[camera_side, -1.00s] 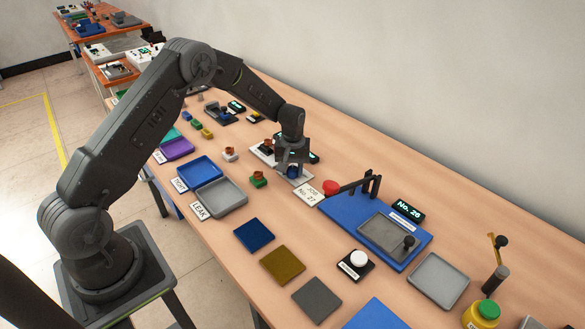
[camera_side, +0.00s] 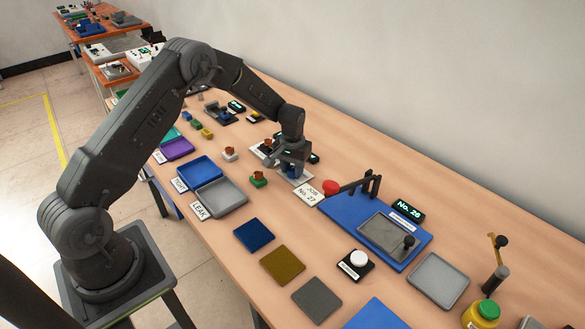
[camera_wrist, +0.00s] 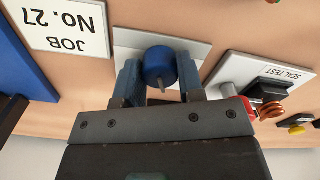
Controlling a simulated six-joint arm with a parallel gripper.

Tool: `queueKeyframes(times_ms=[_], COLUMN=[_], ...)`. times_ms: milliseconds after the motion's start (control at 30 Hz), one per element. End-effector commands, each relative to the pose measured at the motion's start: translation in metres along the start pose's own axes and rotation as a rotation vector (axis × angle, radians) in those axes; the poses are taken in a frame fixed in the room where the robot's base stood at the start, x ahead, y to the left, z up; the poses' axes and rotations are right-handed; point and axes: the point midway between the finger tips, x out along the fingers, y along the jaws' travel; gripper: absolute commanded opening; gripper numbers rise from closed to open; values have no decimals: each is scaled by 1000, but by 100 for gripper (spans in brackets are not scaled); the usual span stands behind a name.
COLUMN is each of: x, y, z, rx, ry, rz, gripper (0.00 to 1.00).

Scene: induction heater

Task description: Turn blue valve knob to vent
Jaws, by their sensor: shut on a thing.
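The blue valve knob (camera_wrist: 160,66) shows in the wrist view, round with a small grey pointer on its face, on a pale plate (camera_wrist: 193,50). My gripper (camera_wrist: 160,80) has one finger on each side of the knob and is shut on it. In the side view my gripper (camera_side: 291,165) reaches down over the plate (camera_side: 302,180), and its fingers mostly hide the knob. I cannot read any marks around the knob.
A seal test unit (camera_wrist: 262,78) with a copper-coloured part stands close beside the plate. A "JOB No. 27" card (camera_side: 308,194) lies on the other side. Beyond it is a blue board (camera_side: 345,215) with a red-knobbed lever (camera_side: 331,188). Grey and blue trays sit nearer my base.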

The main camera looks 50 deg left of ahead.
Motion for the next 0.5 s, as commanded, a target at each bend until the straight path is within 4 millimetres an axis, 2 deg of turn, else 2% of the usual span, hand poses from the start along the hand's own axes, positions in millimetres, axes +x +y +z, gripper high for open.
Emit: queueKeyframes(times_ms=[500], x=[-1], y=[0], z=[0], rx=[490], ry=[0], rz=[0], gripper=[12])
